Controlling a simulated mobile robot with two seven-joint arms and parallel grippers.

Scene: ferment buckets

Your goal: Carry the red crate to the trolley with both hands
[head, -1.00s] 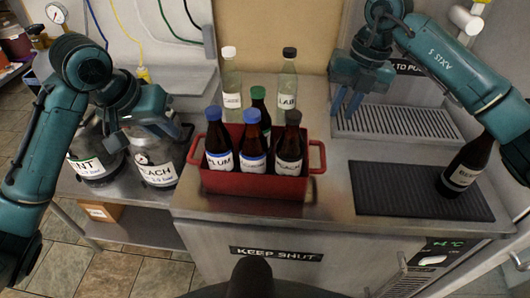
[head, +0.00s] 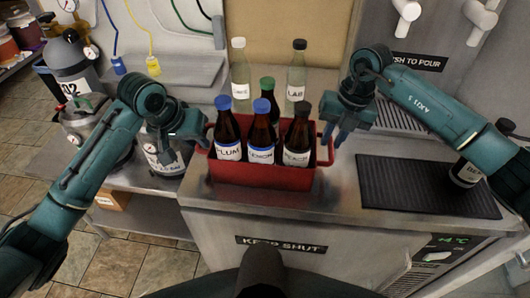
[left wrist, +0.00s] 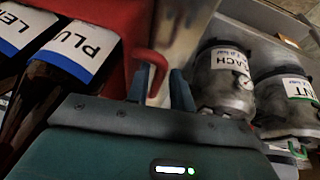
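The red crate (head: 262,178) stands on the steel counter, holding several dark bottles, among them PLUM (head: 228,140), LEMON (head: 262,140) and PEACH (head: 298,140). My left gripper (head: 198,142) is at the crate's left handle. In the left wrist view its two fingers (left wrist: 160,88) are apart, with the red handle (left wrist: 152,58) at their tips; whether it lies between them is unclear. My right gripper (head: 335,138) points down at the crate's right end, fingers apart, by the right handle (head: 325,150). I cannot tell if it touches. I cannot make out a trolley.
Two clear bottles, white-capped (head: 240,72) and black-capped (head: 297,72), stand behind the crate. Metal kegs (head: 165,152) stand left, close to my left arm. A black mat (head: 425,187) with a dark bottle (head: 466,170) lies right. Tiled floor (head: 130,262) is free at lower left.

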